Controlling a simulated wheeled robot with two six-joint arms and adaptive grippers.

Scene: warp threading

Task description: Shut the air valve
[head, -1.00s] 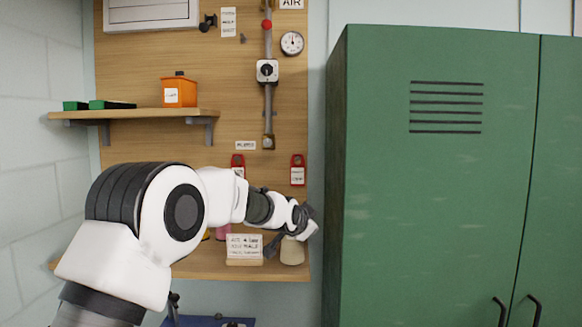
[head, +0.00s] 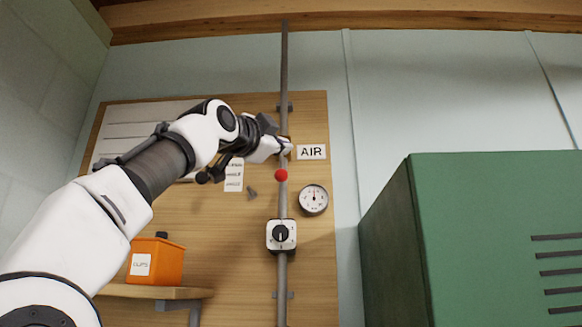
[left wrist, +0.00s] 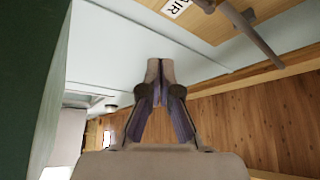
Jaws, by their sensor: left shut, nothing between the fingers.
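A grey vertical air pipe (head: 284,70) runs up the wooden board. A red ball knob (head: 281,175), apparently the valve's handle end, shows in front of the pipe. The AIR sign (head: 311,152) is just right of it, and part of it shows at the top of the left wrist view (left wrist: 176,6). My left gripper (head: 286,147) is shut and empty, in front of the pipe just above the red knob; contact cannot be told. Its closed fingertips show in the left wrist view (left wrist: 158,72). The gripper hides the valve body, and the lever's angle is unclear.
A round gauge (head: 313,199) and a white box with a black dial (head: 281,235) sit below the knob. An orange box (head: 156,261) stands on a shelf (head: 150,292) at lower left. A green locker (head: 480,240) fills the lower right. Bare wall lies above the locker.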

